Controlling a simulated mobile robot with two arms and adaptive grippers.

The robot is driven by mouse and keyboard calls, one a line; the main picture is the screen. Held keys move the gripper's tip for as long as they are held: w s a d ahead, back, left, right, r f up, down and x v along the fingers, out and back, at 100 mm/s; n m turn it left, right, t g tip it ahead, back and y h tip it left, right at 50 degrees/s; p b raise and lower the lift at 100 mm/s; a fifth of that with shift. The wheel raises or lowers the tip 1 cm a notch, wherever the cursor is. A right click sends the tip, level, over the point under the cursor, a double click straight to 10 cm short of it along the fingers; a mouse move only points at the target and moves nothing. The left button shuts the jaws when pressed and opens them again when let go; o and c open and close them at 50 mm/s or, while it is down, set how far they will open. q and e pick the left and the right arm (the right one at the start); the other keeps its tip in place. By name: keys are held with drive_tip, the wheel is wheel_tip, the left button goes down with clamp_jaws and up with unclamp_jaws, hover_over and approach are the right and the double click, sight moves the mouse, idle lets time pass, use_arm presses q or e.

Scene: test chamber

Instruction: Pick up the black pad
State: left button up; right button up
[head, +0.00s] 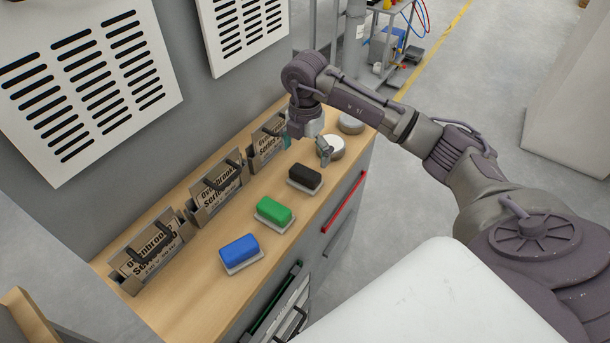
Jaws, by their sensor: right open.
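The black pad (305,176) lies on a light grey base on the wooden worktop, at the far end of a row of three pads. My right arm reaches in from the right. My right gripper (325,155) is open, above the worktop just beyond the black pad and near a white round object (335,144). It looks apart from the pad, and no object shows between its fingers. My left gripper is not in view.
A green pad (273,212) and a blue pad (239,250) lie nearer on the worktop (190,308). Several labelled metal holders (147,250) stand along the wall. A red handle (344,202) is on the cabinet front. Bare wood lies between the pads and holders.

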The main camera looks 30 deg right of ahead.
sight(305, 171)
drive_tip(key=shift+f, duration=0.85)
wheel_tip(305, 171, down, 5)
drive_tip(key=shift+r+p, duration=0.1)
drive_tip(key=shift+p, duration=0.85)
drive_tip(key=shift+f, duration=0.3)
drive_tip(key=c, duration=1)
drive_tip(key=shift+r, duration=0.2)
